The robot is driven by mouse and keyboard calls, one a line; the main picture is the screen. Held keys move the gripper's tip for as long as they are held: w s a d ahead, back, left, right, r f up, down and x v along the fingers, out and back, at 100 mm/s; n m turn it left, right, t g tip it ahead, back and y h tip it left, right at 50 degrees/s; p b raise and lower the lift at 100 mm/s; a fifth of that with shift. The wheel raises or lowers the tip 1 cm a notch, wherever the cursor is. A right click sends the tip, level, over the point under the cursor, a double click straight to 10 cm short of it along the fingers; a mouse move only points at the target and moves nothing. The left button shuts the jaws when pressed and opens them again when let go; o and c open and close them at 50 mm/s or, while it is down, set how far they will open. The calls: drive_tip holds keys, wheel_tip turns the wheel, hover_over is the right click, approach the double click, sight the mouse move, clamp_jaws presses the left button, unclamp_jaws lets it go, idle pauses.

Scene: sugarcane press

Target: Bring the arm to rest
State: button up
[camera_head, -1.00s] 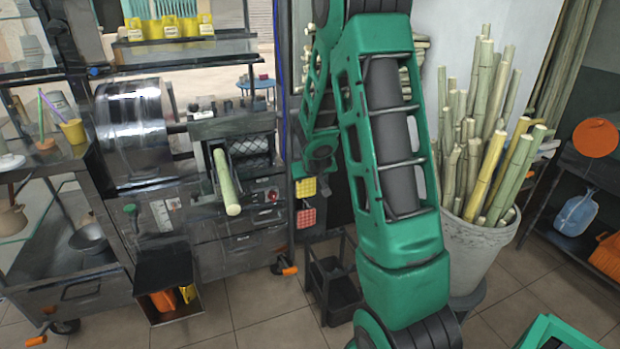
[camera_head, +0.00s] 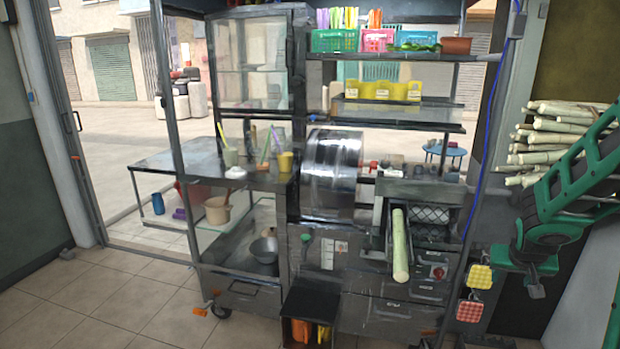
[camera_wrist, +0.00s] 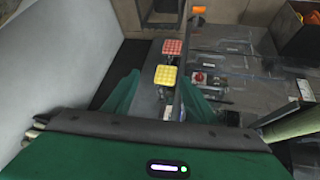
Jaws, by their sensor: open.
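My arm, green and dark grey, is at the right edge in the head view, bent so that my gripper (camera_head: 537,285) hangs down there. In the wrist view my gripper (camera_wrist: 160,100) shows two green fingers spread apart with nothing held between them. In the head view it is to the right of the press cart, near two hanging pads, one yellow (camera_head: 479,277) and one red (camera_head: 469,311). The pads also show beyond the fingers in the wrist view, with the yellow one (camera_wrist: 165,75) nearer. I cannot tell the gap between fingers and pads.
A cane stalk (camera_head: 400,245) lies in the press's feed tray, beside a shiny metal drum (camera_head: 331,175). A stack of cane (camera_head: 560,130) is behind my arm. An open dark box (camera_head: 308,305) sticks out low at the cart's front. The tiled floor (camera_head: 120,300) at left is clear.

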drive_tip(key=s+a+r+g+y, duration=0.1)
drive_tip(key=s+a, duration=0.3)
drive_tip(key=s, duration=0.6)
drive_tip(key=s+a+r+g+y, duration=0.2)
drive_tip(key=s+a+r, duration=0.2)
drive_tip(key=s, duration=0.6)
drive_tip(key=s+a+r+m+g+y, duration=0.1)
drive_tip(key=s+a, duration=0.4)
drive_tip(key=s, duration=0.5)
drive_tip(key=shift+s+r+g+y, duration=0.3)
drive_tip(key=shift+r+g+y, duration=0.1)
drive_tip(key=shift+r+g, duration=0.4)
drive_tip(key=shift+w+f, duration=0.25)
drive_tip(key=shift+w, duration=0.35)
